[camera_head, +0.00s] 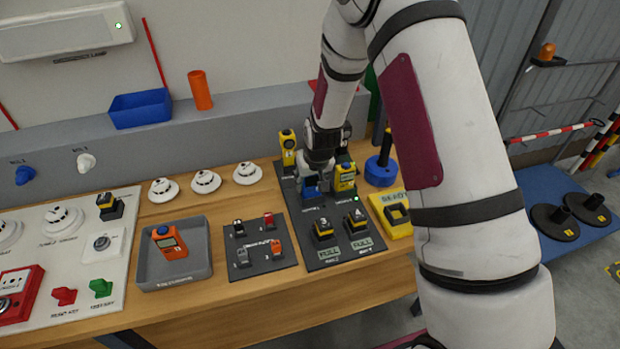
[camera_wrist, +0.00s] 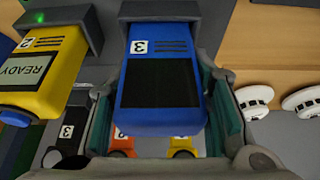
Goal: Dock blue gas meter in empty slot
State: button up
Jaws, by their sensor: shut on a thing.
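The blue gas meter (camera_wrist: 160,80) lies between the two fingers of my gripper (camera_wrist: 162,110) in the wrist view, which are shut on its sides. Its far end meets a dark slot housing (camera_wrist: 175,10); I cannot tell whether it is fully seated. In the head view, the blue meter (camera_head: 311,191) is partly hidden under my gripper (camera_head: 320,178), low over the dark dock board (camera_head: 292,205). A yellow meter (camera_head: 345,177) with a READY screen (camera_wrist: 27,70) sits in the neighbouring slot, beside a lit green light (camera_wrist: 43,15).
Another yellow device (camera_head: 288,148) stands at the board's back left. A grey tray with an orange meter (camera_head: 170,243) is at left.

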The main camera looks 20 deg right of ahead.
jog(key=shift+f, duration=0.45)
dwell(0.3)
jog(key=o, duration=1.4)
jog(key=shift+o, duration=1.4)
jog(key=shift+r+p, duration=0.8)
jog(key=shift+r, duration=2.7)
jog(key=shift+r, duration=0.1)
